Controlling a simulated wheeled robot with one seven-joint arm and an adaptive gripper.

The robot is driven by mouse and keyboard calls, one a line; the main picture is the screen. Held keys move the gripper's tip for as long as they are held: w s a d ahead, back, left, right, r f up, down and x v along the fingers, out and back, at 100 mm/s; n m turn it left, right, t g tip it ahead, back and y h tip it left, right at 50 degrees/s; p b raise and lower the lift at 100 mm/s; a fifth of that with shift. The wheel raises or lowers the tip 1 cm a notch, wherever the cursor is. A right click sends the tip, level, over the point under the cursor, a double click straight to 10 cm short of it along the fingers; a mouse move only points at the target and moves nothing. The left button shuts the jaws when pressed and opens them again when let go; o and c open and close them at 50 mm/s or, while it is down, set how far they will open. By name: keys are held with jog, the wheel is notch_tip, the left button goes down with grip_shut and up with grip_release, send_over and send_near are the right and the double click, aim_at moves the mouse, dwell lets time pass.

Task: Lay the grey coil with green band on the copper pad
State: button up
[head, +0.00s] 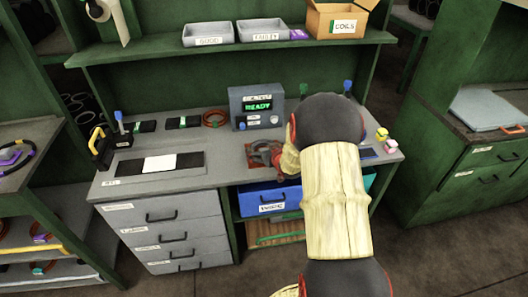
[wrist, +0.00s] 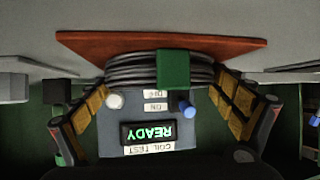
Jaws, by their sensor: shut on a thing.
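The grey coil with a green band (wrist: 125,72) sits between the two fingers of my gripper (wrist: 162,80) in the wrist view, its green band facing the camera. My gripper is shut on the coil from both sides. The copper pad (wrist: 105,42) is right behind the coil in that view. In the head view, the grey coil (head: 263,150) shows over the copper pad (head: 257,169) beside my arm, partly hidden by my gripper. I cannot tell whether the coil touches the pad.
The coil tester (head: 257,105) with a green READY display stands just behind the pad. Grey trays (head: 208,35) and a COILS box (head: 340,20) stand on the shelf above.

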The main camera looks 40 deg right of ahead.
jog(key=shift+r, duration=0.25)
jog(key=shift+f, duration=0.1)
jog(key=shift+f, duration=0.1)
jog(key=o, duration=1.5)
jog(key=shift+c, duration=0.2)
